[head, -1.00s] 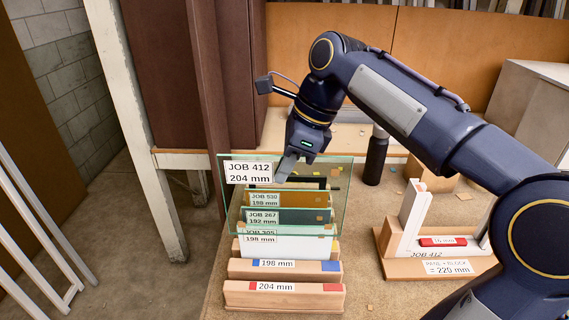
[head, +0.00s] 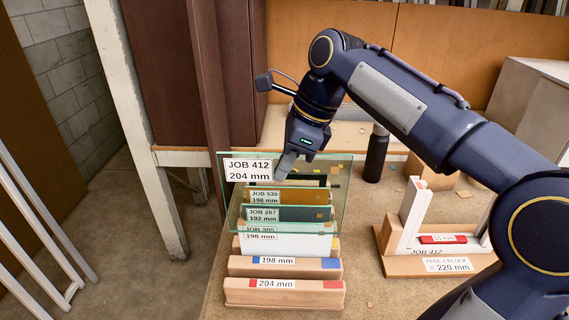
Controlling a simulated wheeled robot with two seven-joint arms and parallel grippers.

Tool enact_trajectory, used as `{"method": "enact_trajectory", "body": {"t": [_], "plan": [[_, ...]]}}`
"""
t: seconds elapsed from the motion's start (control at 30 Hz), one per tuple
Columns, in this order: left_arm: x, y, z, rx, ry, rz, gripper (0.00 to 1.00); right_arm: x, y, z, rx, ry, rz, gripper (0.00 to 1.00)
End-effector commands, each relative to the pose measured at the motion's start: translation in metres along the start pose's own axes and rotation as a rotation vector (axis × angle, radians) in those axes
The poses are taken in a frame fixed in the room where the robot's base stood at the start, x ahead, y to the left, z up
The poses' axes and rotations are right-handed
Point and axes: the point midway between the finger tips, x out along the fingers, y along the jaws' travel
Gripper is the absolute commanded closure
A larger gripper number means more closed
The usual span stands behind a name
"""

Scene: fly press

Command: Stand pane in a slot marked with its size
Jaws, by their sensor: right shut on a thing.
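My right gripper (head: 292,163) is shut on the top edge of a clear glass pane (head: 335,185) labelled JOB 412, 204 mm. The pane hangs upright over the row of slotted wooden blocks. The nearest slot block (head: 240,294) is marked 204 mm with red ends and looks empty. The block behind it (head: 240,266) is marked 198 mm with blue ends and looks empty. My left gripper is out of view.
At the right stands a white-and-wood gauge (head: 410,215) with a red block (head: 443,239) and a 220 mm label. A dark bottle (head: 376,155) stands behind. The tabletop (head: 345,295) between the slots and gauge is mostly clear, with small scraps.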

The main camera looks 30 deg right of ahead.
Motion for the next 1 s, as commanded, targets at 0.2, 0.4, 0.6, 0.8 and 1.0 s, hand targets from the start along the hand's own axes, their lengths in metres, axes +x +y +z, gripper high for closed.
{"method": "enact_trajectory", "body": {"t": [0.2,0.4,0.6,0.8,1.0], "plan": [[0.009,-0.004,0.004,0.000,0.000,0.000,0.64,0.013,0.000,-0.006,-0.001,-0.002,-0.001,1.00],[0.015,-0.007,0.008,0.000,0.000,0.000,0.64,0.025,0.000,-0.010,-0.001,-0.003,-0.003,1.00],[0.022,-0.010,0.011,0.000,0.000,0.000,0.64,0.037,0.000,-0.015,0.000,-0.002,-0.001,1.00],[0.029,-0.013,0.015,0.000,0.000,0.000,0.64,0.048,0.000,-0.020,0.000,-0.003,-0.002,1.00],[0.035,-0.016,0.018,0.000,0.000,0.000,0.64,0.060,0.000,-0.025,0.000,-0.002,-0.002,1.00]]}}
